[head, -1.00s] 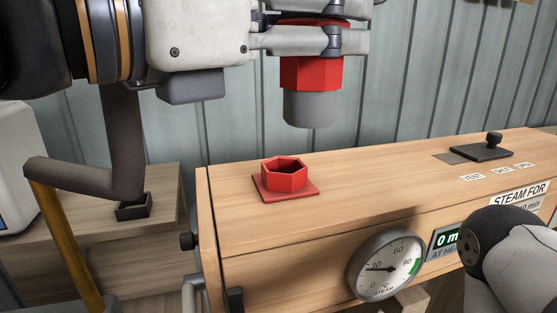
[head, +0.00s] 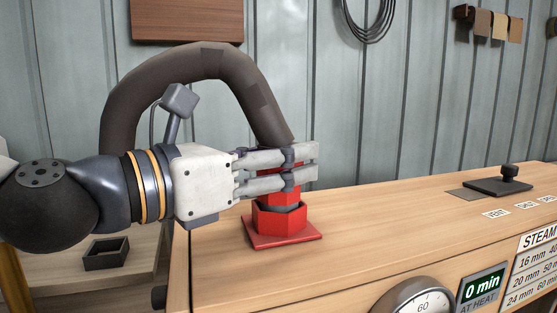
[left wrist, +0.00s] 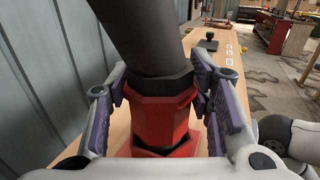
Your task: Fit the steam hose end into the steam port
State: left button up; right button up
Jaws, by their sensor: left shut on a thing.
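The steam hose end (head: 279,196) is a red hexagonal fitting with a grey nose, on a thick dark hose (head: 205,62) that arches over my arm. My left gripper (head: 303,165) is shut on it; in the left wrist view its fingers flank the red hose end (left wrist: 160,118). The steam port (head: 281,222) is a red hexagonal socket on a square flange on the wooden box top. The hose end stands upright over the port, its nose apparently partly inside, with a grey band showing between the red parts. How deep it sits is hidden. My right gripper is not in view.
The wooden steam box (head: 400,225) runs right, its top mostly clear. A dark slide plate with a knob (head: 500,184) lies farther along. A round gauge (head: 420,300) and a display reading 0 min (head: 482,287) are on its front. A small dark square holder (head: 106,253) stands at left.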

pick_arm(q)
jog(key=shift+f, duration=0.2)
jog(key=o, duration=1.2)
jog(key=shift+o, duration=0.2)
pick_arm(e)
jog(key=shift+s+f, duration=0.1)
pick_arm(q)
jog(key=shift+r, duration=0.2)
jog(key=p+v, duration=0.2)
jog(key=v, duration=1)
jog(key=shift+p, duration=0.35)
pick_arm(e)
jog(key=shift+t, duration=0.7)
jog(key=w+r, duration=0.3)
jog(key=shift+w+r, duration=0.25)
pick_arm(q)
jog(key=shift+w, duration=0.1)
